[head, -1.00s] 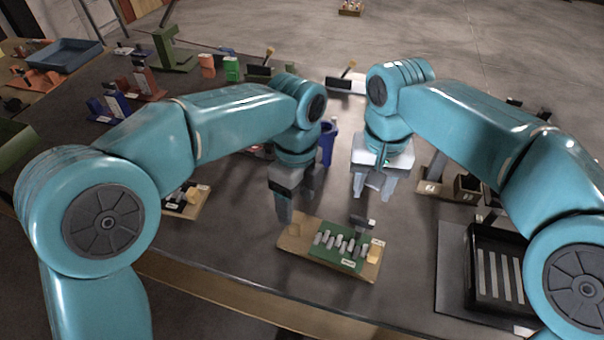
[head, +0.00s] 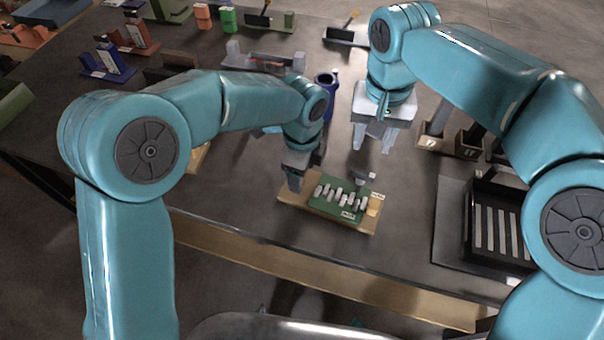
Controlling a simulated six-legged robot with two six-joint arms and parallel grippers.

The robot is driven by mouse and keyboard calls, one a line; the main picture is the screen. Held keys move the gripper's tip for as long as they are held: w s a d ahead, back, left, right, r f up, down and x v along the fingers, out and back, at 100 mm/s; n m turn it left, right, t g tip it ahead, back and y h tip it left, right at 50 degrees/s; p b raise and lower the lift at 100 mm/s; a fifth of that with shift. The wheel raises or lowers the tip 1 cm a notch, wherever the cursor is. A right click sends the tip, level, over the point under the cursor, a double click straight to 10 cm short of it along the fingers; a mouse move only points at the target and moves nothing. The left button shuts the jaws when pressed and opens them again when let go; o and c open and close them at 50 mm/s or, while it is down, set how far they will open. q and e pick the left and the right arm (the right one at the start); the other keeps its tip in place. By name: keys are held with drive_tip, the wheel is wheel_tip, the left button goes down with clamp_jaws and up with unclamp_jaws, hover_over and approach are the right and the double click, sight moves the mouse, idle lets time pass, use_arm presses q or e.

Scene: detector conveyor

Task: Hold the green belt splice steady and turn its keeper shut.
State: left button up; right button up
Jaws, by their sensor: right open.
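The green belt splice (head: 349,211), with a row of several light grey lacing pieces across it, lies on a tan wooden board (head: 314,207) near the table's front edge. A small grey part, perhaps the keeper (head: 366,177), stands at the splice's back right; its turn position is too small to tell. My right gripper (head: 373,144) is open and empty, above and behind the small grey part.
A black slotted tray (head: 468,222) is at the right. Wooden holders (head: 433,141) stand behind it. A blue cup (head: 327,83) is behind my left gripper. Red, blue and green fixtures fill the back left. Bare table lies left and right of the board.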

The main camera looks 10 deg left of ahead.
sight(363, 172)
use_arm(q)
drive_tip(key=shift+f, duration=1.1)
clamp_jaws()
use_arm(e)
drive_tip(key=shift+c, duration=0.5)
wheel_tip(363, 172, down, 10)
drive_tip(key=n, duration=1.5)
drive_tip(key=shift+r, duration=0.1)
